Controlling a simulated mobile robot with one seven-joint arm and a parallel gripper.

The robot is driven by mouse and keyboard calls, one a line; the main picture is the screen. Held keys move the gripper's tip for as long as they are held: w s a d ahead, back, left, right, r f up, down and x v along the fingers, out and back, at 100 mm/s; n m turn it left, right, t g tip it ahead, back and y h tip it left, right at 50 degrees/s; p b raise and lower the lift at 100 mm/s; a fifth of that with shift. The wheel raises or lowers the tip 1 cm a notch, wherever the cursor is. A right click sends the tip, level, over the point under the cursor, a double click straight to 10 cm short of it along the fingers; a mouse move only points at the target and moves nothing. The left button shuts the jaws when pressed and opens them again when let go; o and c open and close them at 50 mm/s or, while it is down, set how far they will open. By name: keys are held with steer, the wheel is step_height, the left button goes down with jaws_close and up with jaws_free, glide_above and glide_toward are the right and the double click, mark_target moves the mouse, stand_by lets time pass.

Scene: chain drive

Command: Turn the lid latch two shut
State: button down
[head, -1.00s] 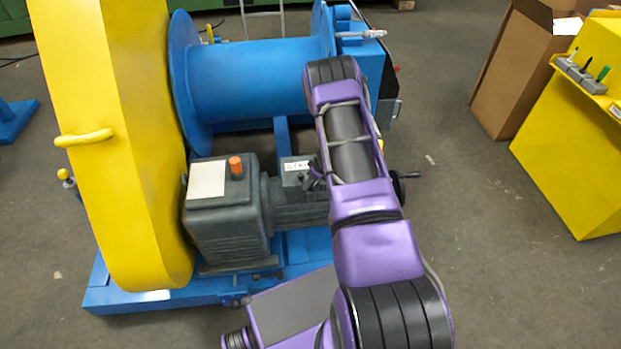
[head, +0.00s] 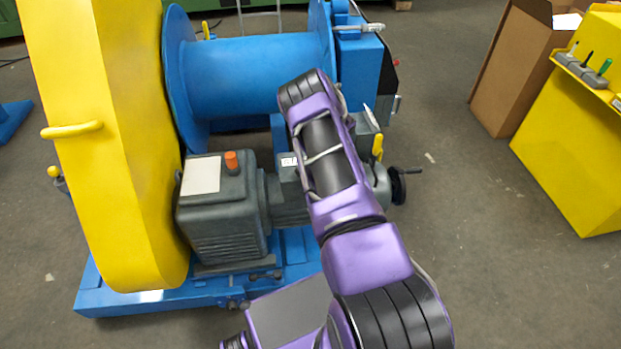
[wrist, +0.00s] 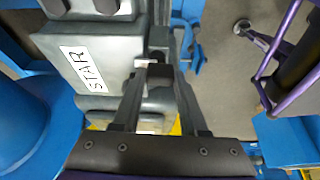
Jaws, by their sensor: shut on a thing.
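My gripper (wrist: 158,68) shows in the wrist view, with its two grey fingers closed in on a small dark latch piece (wrist: 159,74). The piece sits at the edge of a grey box (wrist: 115,65) with a white label reading "STAR". I cannot tell from the pictures how far the latch is turned. In the head view my purple arm hides the gripper and the latch; part of the labelled box (head: 288,162) shows left of the arm.
The grey motor (head: 222,225) with an orange button sits on a blue base beside the yellow guard (head: 100,150). A blue drum (head: 250,78) stands behind. A yellow lever (head: 377,148) and black handwheel (head: 398,187) are right of my arm.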

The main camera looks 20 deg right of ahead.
steer(key=shift+n, duration=0.4)
steer(key=shift+c, duration=2.2)
jaws_free()
steer(key=p+v, duration=0.1)
steer(key=v, duration=1.6)
steer(key=shift+w+d+r, duration=0.15)
steer(key=shift+r, duration=0.05)
